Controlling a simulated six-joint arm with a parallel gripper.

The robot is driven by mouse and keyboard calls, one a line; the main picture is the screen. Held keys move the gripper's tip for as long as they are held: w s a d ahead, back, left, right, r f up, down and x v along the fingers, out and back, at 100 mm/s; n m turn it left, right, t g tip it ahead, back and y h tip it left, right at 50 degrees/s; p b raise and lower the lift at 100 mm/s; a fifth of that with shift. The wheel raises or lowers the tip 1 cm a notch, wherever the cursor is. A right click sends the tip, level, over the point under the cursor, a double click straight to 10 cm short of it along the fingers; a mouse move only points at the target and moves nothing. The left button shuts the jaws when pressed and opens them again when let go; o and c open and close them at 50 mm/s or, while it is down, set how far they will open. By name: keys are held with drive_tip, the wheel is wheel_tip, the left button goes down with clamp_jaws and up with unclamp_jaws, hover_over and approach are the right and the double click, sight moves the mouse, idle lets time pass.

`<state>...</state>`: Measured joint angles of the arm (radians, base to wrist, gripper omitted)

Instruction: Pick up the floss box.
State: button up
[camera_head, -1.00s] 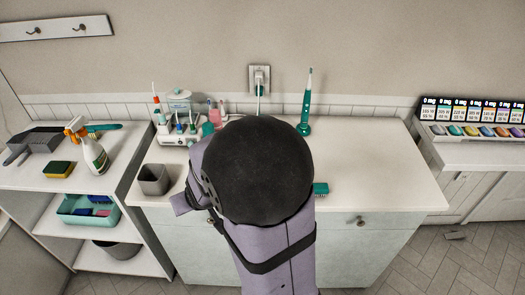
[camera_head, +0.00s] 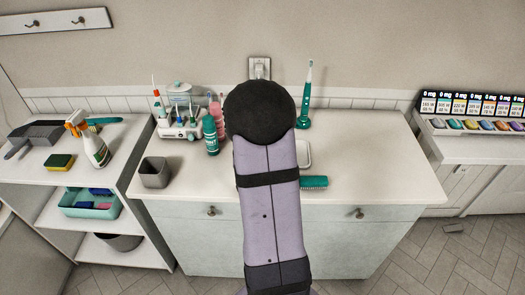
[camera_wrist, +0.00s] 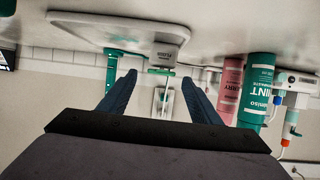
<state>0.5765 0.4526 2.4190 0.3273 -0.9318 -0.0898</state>
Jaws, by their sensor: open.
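The floss box (camera_wrist: 168,54) is a small white box with dark lettering and a green part below it in the wrist view. It appears to be at the edge of a white tray (camera_wrist: 95,33). My gripper (camera_wrist: 158,83) is open, its two dark blue fingers apart and pointing toward the box, with nothing seen between the tips. The box looks a little beyond the fingertips, roughly centred. In the head view my arm hides the floss box and gripper; part of the white tray (camera_head: 305,160) shows beside the arm.
A green bottle (camera_head: 211,135) and pink bottle (camera_head: 217,108) stand left of my arm. The counter's right side is clear.

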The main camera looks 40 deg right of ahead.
drive_tip(key=shift+s+d+f, duration=0.15)
drive_tip(key=shift+s+f, duration=0.05)
drive_tip(key=shift+f, duration=0.1)
drive_tip(key=shift+p+x, duration=0.3)
drive_tip(key=shift+x, duration=0.75)
drive_tip(key=shift+w, duration=0.1)
drive_tip(key=shift+w+d+f+p, duration=0.65)
drive_tip(key=shift+w+d+f, duration=0.2)
drive_tip(key=shift+w, duration=0.1)
drive_tip(key=shift+x, duration=1)
drive_tip(key=c, duration=1.2)
